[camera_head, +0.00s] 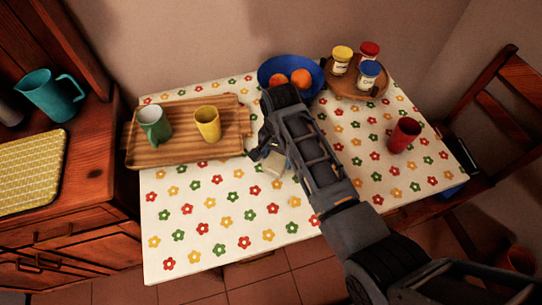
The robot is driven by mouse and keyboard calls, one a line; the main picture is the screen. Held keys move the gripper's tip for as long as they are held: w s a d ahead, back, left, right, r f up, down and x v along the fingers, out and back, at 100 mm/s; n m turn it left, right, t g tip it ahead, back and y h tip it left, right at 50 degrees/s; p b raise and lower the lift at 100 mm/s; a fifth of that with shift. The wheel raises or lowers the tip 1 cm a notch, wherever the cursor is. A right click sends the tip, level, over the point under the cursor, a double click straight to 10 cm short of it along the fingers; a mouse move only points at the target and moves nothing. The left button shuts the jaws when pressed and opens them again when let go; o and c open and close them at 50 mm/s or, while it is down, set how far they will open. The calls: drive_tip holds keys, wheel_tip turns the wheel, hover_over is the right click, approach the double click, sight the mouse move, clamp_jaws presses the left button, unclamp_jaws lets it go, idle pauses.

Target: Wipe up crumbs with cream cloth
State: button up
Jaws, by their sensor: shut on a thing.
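My gripper (260,153) is over the middle of the table, just right of the wooden tray, and is shut. A small pale piece, which looks like the cream cloth (275,166), shows beside and below the fingers. My arm hides most of it, and I cannot tell whether it touches the table. The tablecloth (205,255) is white with red, green and yellow flowers. I cannot make out any crumbs on it.
A wooden tray (180,155) holds a green cup (155,128) and a yellow cup (207,124). A blue bowl (265,68) of oranges and a round board (338,88) with three jars stand behind. A red cup (404,136) stands right. The front left is clear.

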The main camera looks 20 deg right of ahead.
drive_tip(key=shift+d+f, duration=0.15)
drive_tip(key=shift+d, duration=3.45)
drive_tip(key=shift+r, duration=0.2)
drive_tip(key=shift+r, duration=2.95)
drive_tip(key=shift+r, duration=1.5)
